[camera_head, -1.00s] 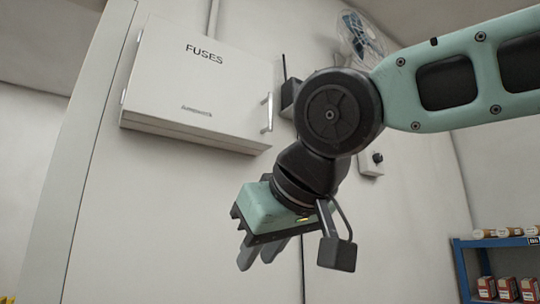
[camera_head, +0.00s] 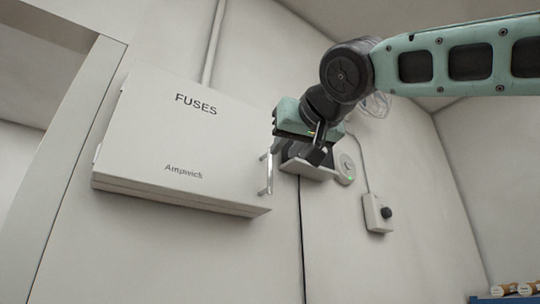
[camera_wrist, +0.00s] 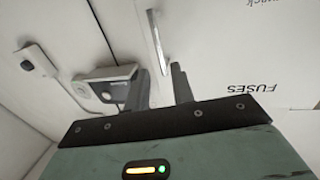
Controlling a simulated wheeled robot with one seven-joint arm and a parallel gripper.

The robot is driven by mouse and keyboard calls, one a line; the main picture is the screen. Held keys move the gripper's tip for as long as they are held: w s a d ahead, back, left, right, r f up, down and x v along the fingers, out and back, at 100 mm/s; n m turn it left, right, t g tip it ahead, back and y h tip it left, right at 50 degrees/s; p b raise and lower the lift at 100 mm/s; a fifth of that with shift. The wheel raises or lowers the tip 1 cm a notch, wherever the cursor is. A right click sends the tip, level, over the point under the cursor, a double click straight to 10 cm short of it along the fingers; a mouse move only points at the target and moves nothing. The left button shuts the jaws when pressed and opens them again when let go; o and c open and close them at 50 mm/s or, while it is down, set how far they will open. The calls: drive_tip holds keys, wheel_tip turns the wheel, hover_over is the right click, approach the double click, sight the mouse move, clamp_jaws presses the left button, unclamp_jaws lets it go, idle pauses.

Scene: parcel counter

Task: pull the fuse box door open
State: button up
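The fuse box (camera_head: 180,145) is a white wall cabinet marked FUSES, its door (camera_head: 190,130) shut. A silver bar handle (camera_head: 266,174) stands upright near the door's right edge; it also shows in the wrist view (camera_wrist: 157,40). My gripper (camera_wrist: 160,70) is open and empty, with two dark fingers pointing towards the door. In the wrist view the handle's near end appears in line with the gap between the fingers; I cannot tell whether they touch it. In the head view my gripper is up at the right of the door, above the handle, its fingers mostly hidden.
A small device on a wall bracket (camera_head: 308,169) sits just right of the handle, close to my gripper. A switch box with a black knob (camera_head: 378,213) is further right. A conduit (camera_head: 212,45) runs above the fuse box. A blue shelf (camera_head: 510,300) shows at lower right.

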sight(271, 165)
drive_tip(key=p+x, duration=0.2)
drive_tip(key=x, duration=0.1)
drive_tip(key=p+x, duration=0.2)
drive_tip(key=x, duration=0.2)
drive_tip(key=shift+w+a+r, duration=0.15)
drive_tip(key=shift+w+r, duration=0.05)
drive_tip(key=shift+w, duration=0.1)
drive_tip(key=shift+w+a+f+p, duration=0.2)
drive_tip(key=shift+w+a+p, duration=0.05)
drive_tip(key=shift+w+p, duration=0.35)
clamp_jaws()
